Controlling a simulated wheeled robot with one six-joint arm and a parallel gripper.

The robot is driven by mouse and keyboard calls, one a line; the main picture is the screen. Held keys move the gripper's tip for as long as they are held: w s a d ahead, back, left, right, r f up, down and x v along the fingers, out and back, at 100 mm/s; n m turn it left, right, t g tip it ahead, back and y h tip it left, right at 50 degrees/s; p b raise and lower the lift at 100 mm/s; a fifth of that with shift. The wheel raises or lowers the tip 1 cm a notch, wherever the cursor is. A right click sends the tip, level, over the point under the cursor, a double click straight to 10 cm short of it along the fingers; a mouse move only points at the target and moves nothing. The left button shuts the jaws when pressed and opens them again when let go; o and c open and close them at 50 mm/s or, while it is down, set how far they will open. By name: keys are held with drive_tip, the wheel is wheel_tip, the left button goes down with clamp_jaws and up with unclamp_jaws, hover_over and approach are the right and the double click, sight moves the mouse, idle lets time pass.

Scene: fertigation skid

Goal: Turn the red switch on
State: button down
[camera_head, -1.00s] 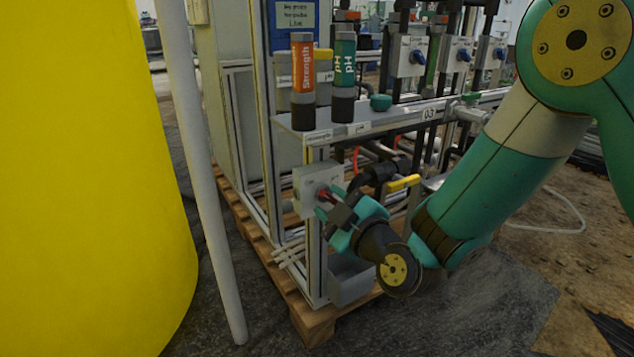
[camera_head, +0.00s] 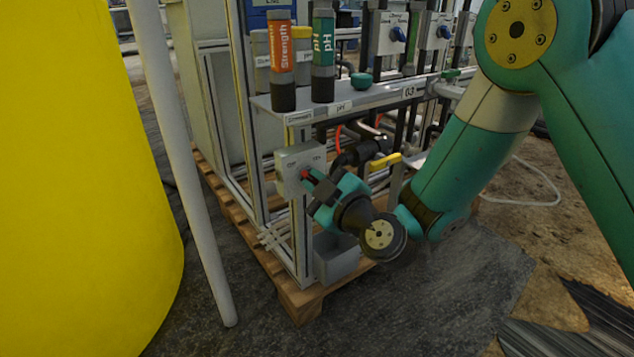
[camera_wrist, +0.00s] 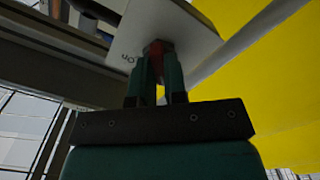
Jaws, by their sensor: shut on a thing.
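The red switch (camera_head: 305,174) is a small red knob on the front of a grey box (camera_head: 290,162) fixed to the skid's frame post. The box carries small dark lettering on both sides above the knob. My gripper (camera_head: 311,181) reaches it from the lower right and is shut on the red switch. In the wrist view the fingers (camera_wrist: 158,76) close on either side of the red knob (camera_wrist: 155,62), with the pale box face (camera_wrist: 165,25) behind. The fingers hide much of the knob, so its exact angle is hard to tell.
A yellow valve handle (camera_head: 385,161) and black pipe sit just right of the box. A white pole (camera_head: 185,160) and large yellow tank (camera_head: 75,180) are at left.

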drive_tip(key=m, duration=0.4)
drive_tip(key=shift+r, duration=0.2)
drive_tip(key=m, duration=0.4)
drive_tip(key=shift+m, duration=0.4)
drive_tip(key=shift+w+d+r+m, duration=0.1)
drive_tip(key=shift+m, duration=2.05)
drive_tip(key=shift+w+r+m, duration=0.1)
drive_tip(key=shift+m, duration=2.05)
drive_tip(key=shift+f, duration=0.1)
drive_tip(key=c, duration=1.2)
unclamp_jaws()
drive_tip(key=shift+d, duration=0.1)
drive_tip(key=shift+o, duration=0.2)
drive_tip(key=shift+f, duration=0.15)
drive_tip(key=shift+s, duration=0.1)
